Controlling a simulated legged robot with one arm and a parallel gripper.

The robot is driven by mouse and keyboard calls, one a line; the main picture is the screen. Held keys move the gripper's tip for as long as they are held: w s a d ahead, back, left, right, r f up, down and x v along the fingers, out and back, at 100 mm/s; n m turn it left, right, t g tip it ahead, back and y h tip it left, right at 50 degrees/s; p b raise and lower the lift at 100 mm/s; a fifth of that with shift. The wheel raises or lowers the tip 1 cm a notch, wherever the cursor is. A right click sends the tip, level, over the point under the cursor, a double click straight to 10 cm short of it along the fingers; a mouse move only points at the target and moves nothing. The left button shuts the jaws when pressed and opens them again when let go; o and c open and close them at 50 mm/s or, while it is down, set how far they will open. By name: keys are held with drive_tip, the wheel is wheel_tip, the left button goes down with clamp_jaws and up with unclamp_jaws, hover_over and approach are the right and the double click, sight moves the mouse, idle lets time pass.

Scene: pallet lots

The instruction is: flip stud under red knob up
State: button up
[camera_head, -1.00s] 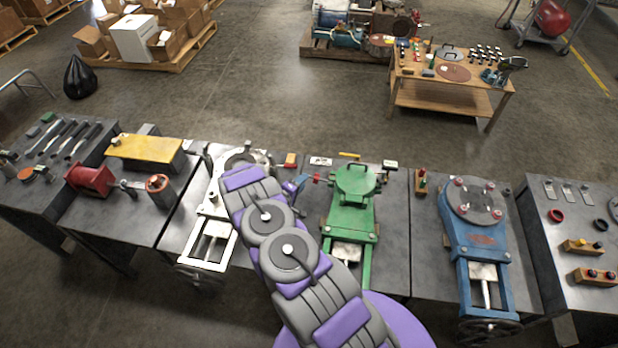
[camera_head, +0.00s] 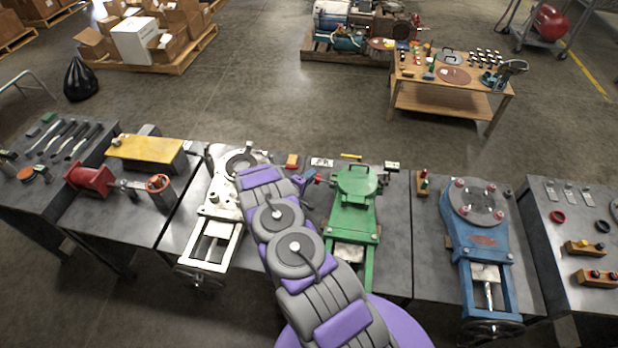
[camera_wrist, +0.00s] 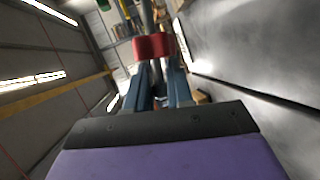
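A red knob (camera_head: 317,179) sits at the left side of the green machine (camera_head: 352,210). In the wrist view a red cylindrical part (camera_wrist: 153,46), which looks like this knob, lies at the tips of my fingers. A grey rod (camera_wrist: 148,16) rises behind it. I cannot make out the stud under the knob. My gripper (camera_wrist: 157,75) has its two blue fingers apart, with a gap between them. In the head view my gripper (camera_head: 306,182) is small, just left of the knob. Whether the fingers touch the knob I cannot tell.
A white machine (camera_head: 222,205) stands left of my arm and a blue machine (camera_head: 478,235) to the right. A grey bench surface (camera_wrist: 250,45) fills the wrist view's right.

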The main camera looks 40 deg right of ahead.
clamp_jaws()
